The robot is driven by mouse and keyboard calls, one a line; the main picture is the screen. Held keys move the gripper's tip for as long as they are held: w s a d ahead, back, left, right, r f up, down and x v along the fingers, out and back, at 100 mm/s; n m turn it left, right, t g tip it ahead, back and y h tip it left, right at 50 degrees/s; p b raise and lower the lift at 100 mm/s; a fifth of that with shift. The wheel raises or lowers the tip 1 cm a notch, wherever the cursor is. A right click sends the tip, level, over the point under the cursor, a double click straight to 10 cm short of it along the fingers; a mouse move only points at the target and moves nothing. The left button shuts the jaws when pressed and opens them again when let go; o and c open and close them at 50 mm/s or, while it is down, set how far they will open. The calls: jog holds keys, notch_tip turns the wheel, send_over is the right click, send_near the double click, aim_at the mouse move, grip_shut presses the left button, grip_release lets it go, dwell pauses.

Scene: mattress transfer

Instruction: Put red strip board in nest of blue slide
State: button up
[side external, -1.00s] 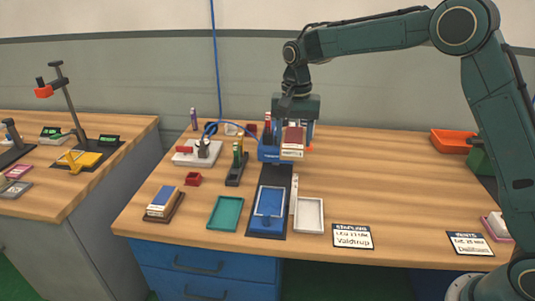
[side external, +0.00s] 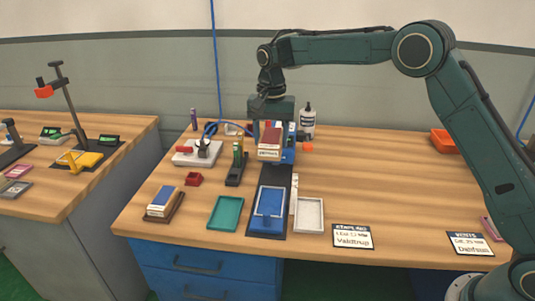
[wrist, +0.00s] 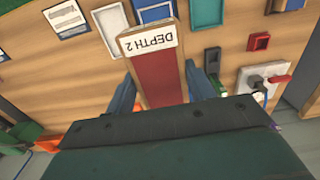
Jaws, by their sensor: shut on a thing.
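The red strip board (side external: 269,141), with a pale lower edge, is held upright above the bench by my gripper (side external: 270,122). In the wrist view, the board (wrist: 160,82) lies between the two blue fingers of my gripper (wrist: 166,78), its label reading "DEPTH 2". The blue slide (side external: 268,200) sits at the front on a dark rail (side external: 276,177). The gripper and board are behind and above it, clear of its nest. The board hides part of the blue machine (side external: 288,152) at the rail's far end.
A green tray (side external: 225,212) lies left of the slide and a pale tray (side external: 309,215) lies right. A blue-and-white block (side external: 162,201) rests on a brown holder farther left. A white bottle (side external: 308,122) stands behind. The bench's right middle is clear.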

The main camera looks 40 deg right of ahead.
notch_tip(320, 180, down, 14)
jog(key=shift+r, duration=0.1)
dwell(0.4)
jog(key=shift+f, duration=2.2)
jog(key=shift+f, duration=0.15)
jog(key=o, duration=1)
jog(key=shift+o, duration=0.2)
notch_tip(320, 180, up, 12)
jog(key=shift+r, duration=0.2)
